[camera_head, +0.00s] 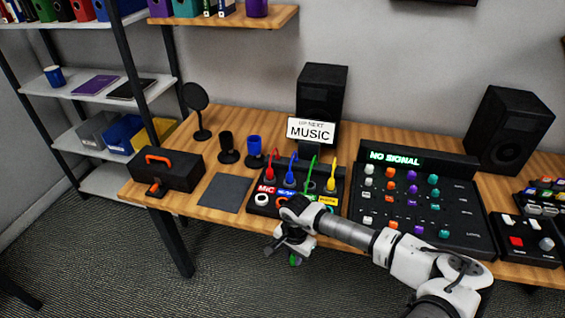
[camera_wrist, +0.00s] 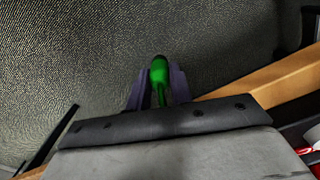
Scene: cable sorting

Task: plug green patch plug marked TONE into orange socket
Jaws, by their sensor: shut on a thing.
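My gripper (camera_head: 291,254) is shut on a green plug (camera_head: 294,260) and holds it in front of the table's front edge, over the floor. In the wrist view the green plug (camera_wrist: 159,72) sticks out between the two dark fingers (camera_wrist: 158,98). Its marking cannot be read. The black patch panel (camera_head: 255,209) stands on the table behind the gripper. A green cable (camera_head: 311,168) rises from it. An orange-ringed socket (camera_head: 281,202) is in the panel's front row, right of a white-ringed one (camera_head: 262,200). My wrist hides part of the panel's front row.
Red (camera_head: 271,165), blue (camera_head: 292,168) and yellow (camera_head: 331,175) cables stand in the panel. A dark mat (camera_head: 225,192) and a toolbox (camera_head: 167,169) lie left of it. A mixer (camera_head: 420,205) reading NO SIGNAL stands right. The wooden table edge (camera_wrist: 260,85) shows in the wrist view.

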